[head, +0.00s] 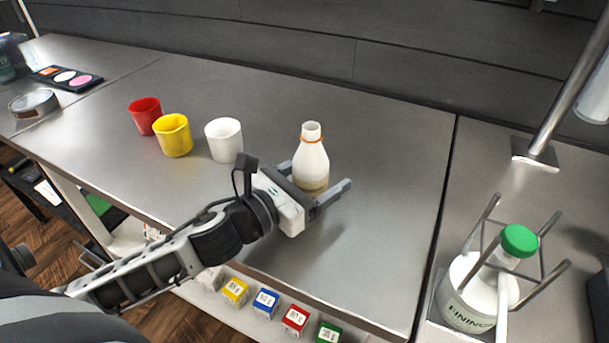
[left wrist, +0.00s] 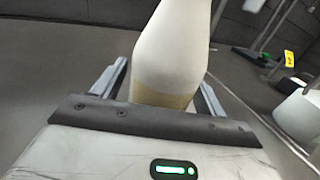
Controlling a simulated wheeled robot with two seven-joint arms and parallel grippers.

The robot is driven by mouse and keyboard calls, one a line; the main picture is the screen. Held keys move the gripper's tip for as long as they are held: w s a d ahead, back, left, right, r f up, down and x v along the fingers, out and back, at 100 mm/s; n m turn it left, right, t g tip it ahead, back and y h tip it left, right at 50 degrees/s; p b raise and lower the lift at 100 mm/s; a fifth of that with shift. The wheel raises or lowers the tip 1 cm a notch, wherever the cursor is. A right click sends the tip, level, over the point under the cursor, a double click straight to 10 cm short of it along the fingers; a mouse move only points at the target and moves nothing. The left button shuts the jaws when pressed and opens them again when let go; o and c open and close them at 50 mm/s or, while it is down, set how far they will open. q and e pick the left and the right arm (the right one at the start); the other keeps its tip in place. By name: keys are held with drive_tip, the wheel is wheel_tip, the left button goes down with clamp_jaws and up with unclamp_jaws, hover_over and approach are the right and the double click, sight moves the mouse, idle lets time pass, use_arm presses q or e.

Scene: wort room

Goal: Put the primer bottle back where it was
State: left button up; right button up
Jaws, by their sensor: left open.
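A white bottle with an orange neck ring (head: 312,158) stands upright on the steel table, open at the top, with a tan band near its base. No name can be read on it, so I cannot confirm that it is the primer bottle. My left gripper (head: 317,180) is open, with one finger on each side of the bottle's lower part. In the left wrist view the bottle (left wrist: 172,55) rises between the open fingers (left wrist: 160,88); I cannot tell whether they touch it. My right gripper is not in view.
Red (head: 145,115), yellow (head: 173,136) and white (head: 223,140) cups stand left of the bottle. A green-capped bottle marked "FINING" (head: 470,297) sits in a metal frame at right, across a seam. A metal post (head: 565,100) stands behind it. The table right of the bottle is clear.

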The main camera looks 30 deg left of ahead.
use_arm(q)
drive_tip(key=shift+s+a, duration=0.15)
drive_tip(key=shift+s, duration=0.1)
drive_tip(key=b+v, duration=0.2)
drive_tip(key=v, duration=0.8)
drive_tip(key=shift+b, duration=0.3)
drive_tip(key=shift+s+a+r, duration=0.1)
drive_tip(key=shift+s+a, duration=0.15)
drive_tip(key=shift+s, duration=0.45)
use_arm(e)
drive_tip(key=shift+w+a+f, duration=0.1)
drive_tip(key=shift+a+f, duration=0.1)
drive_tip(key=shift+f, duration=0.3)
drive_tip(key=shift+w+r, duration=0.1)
